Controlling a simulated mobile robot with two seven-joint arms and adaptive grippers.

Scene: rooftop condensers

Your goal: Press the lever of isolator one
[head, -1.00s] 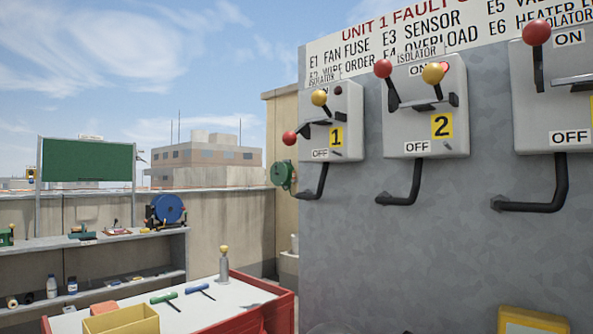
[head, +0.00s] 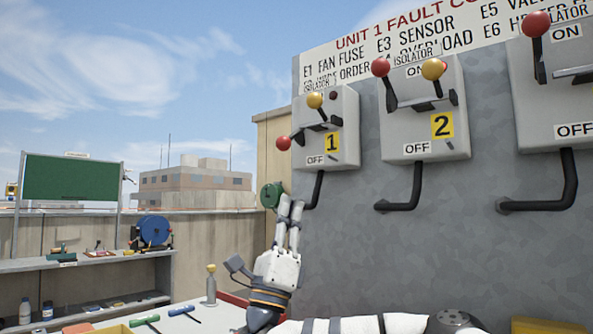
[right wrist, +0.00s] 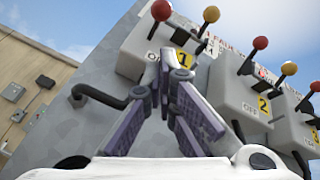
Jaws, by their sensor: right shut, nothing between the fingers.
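Isolator one (head: 346,107) is a grey box with a yellow number 1 plate, on the grey panel. Its red-knobbed lever (head: 284,143) sticks out at the left and sits lower than isolator two's. A yellow-knobbed handle (head: 314,101) stands above it. In the right wrist view the red knob (right wrist: 161,10) is near the top, beyond the fingers. My right gripper (head: 291,203) is shut and empty, pointing up below the red knob and apart from it in the head view. The fingers (right wrist: 176,75) cover part of the box in the wrist view. My left gripper is out of view.
Isolator two (head: 455,110), with its red knob raised, and a third box (head: 530,90) stand to the right. Bent black pipes (head: 416,185) hang below the boxes. A shelf (head: 100,262) and a workbench with tools (head: 188,312) are at the left.

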